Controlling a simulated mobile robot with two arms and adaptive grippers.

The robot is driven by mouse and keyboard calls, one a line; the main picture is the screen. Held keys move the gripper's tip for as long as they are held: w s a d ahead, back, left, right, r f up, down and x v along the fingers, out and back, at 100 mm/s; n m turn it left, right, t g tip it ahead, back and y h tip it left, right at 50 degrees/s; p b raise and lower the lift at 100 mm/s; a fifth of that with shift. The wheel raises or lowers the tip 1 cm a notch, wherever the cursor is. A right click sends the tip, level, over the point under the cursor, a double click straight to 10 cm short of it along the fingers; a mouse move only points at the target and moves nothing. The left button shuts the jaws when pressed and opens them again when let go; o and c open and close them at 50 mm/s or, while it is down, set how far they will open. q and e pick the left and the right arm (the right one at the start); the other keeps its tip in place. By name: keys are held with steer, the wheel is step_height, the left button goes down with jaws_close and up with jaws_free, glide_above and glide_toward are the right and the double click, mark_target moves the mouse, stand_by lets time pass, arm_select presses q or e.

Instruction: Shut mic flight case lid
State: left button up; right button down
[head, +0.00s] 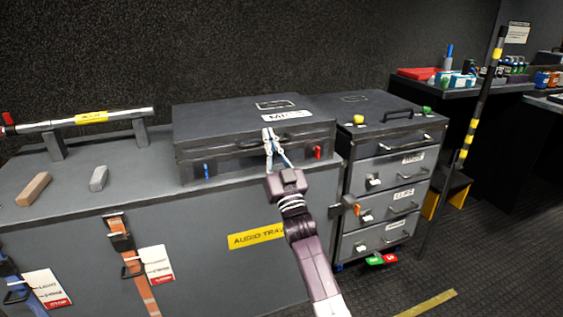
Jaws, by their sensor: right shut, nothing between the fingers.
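The black mic flight case (215,125), with a white "MICS" label on its lid, sits on the grey trunk. Its lid lies flat over the base, and I see no raised edge. A blue latch (207,171) and a red latch (318,153) show low on its front. My right gripper (269,137) is shut and empty, at the front upper edge of the case near the handle. It hides part of the front and seam; I cannot tell whether it touches the lid. My left gripper is not in view.
A boom pole (80,118) rests on stands at the left of the trunk (140,163), near a brown block (34,188) and a grey block (99,178). A drawer cabinet (385,190) stands close on the right. A striped pole (470,138) stands beyond it.

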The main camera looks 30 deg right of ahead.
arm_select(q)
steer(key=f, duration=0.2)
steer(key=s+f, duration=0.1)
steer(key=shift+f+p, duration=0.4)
arm_select(e)
steer(key=r+v, duration=0.1)
steer(key=v, duration=0.8)
steer(key=shift+s+a, duration=0.2)
steer(key=shift+s, duration=0.5)
